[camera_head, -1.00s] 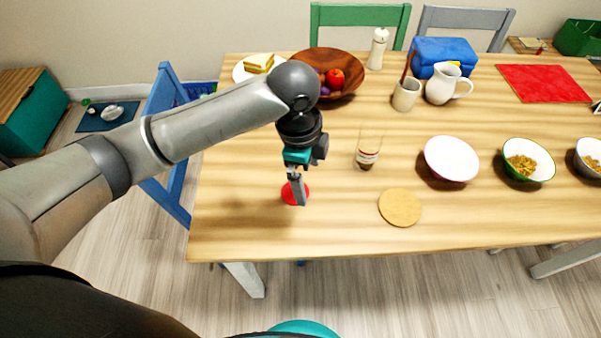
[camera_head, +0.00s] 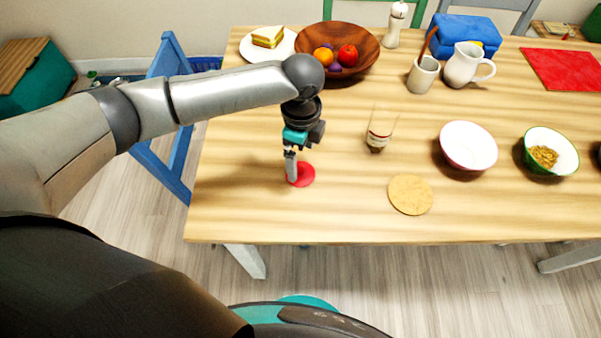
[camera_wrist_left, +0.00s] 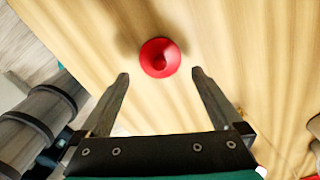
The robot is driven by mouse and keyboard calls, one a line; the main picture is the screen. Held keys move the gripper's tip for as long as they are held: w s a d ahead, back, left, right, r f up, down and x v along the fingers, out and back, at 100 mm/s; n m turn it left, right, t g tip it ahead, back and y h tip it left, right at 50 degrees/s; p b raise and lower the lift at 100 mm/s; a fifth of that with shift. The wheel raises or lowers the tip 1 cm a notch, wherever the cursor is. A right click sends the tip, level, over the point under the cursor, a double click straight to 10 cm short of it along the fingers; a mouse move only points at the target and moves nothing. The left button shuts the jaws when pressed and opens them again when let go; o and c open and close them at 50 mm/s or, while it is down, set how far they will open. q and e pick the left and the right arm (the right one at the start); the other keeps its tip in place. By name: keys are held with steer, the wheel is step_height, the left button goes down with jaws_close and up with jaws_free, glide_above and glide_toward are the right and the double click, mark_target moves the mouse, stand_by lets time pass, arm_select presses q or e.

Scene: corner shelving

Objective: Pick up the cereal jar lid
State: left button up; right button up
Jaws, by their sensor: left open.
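The cereal jar lid is a red disc (camera_head: 303,175) lying on the table near its front left part. In the left wrist view the red lid (camera_wrist_left: 160,58) shows a raised knob at its middle. My left gripper (camera_head: 291,180) points down just left of the lid in the head view. In the left wrist view its two fingers (camera_wrist_left: 159,75) are spread wide and empty, with the lid ahead of the gap between the tips. A clear jar with a label (camera_head: 380,130) stands to the right of the lid. My right gripper is not in view.
A round tan mat (camera_head: 411,194) lies right of the lid. A white bowl (camera_head: 468,146) and a green-rimmed bowl of cereal (camera_head: 550,151) stand further right. A wooden fruit bowl (camera_head: 364,37) is at the back. A blue chair (camera_head: 166,62) stands at the table's left.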

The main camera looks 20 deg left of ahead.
mark_target(301, 168)
arm_select(q)
step_height(301, 168, down, 5)
steer(key=shift+f+b, duration=0.1)
steer(key=shift+b, duration=0.85)
steer(key=shift+c, duration=0.2)
steer(key=shift+a, duration=0.1)
steer(key=c, duration=1)
steer(key=shift+c, duration=0.2)
steer(key=shift+r, duration=0.2)
